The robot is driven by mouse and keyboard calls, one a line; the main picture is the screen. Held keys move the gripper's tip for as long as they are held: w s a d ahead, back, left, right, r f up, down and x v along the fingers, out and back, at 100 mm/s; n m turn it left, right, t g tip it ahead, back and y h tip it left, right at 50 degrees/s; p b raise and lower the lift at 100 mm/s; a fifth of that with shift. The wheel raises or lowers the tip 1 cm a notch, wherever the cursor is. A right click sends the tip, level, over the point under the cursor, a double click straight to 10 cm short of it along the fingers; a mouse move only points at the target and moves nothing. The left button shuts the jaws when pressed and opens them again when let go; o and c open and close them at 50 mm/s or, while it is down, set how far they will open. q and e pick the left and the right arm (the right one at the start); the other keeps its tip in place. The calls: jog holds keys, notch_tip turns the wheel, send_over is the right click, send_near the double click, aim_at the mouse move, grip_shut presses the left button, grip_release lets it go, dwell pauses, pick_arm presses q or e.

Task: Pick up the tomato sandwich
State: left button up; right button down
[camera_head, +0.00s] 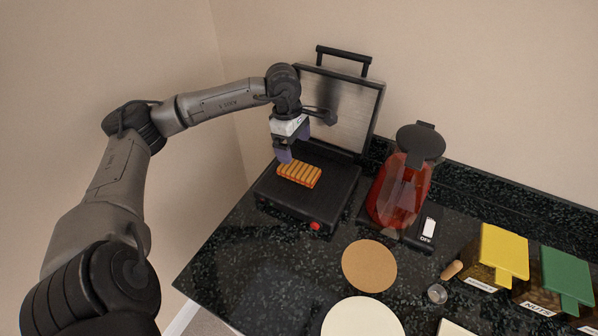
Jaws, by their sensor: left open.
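The tomato sandwich (299,174), ridged and golden with reddish edges, lies on the lower plate of the open press grill (322,208). My left gripper (285,157) points down just above the sandwich's back left end, with purple fingertips. It is open, and I see nothing held in it. The gap between the fingertips and the sandwich is too small to judge. My right gripper is not in view.
The grill's raised lid (345,112) stands behind the gripper. A red kettle (400,190) on a switched base stands to the right. A round brown board (369,266), a white plate (362,318) and yellow-lidded (503,252) and green-lidded (567,275) boxes are on the dark counter.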

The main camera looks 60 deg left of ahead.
aim_at(299, 169)
pick_arm(q)
jog(key=shift+w+d+f+p, duration=0.1)
jog(key=shift+d+f+p, duration=0.15)
jog(key=shift+f, duration=1.1)
jog(key=shift+w+d+f+p, duration=0.1)
jog(key=shift+d+f, duration=0.15)
jog(key=shift+f, duration=1.05)
jog(key=shift+w+d+f+p, duration=0.1)
jog(key=shift+d+f+p, duration=0.15)
jog(key=shift+f, duration=1.1)
jog(key=shift+c, duration=0.2)
jog(key=c, duration=1)
jog(key=shift+r, duration=0.1)
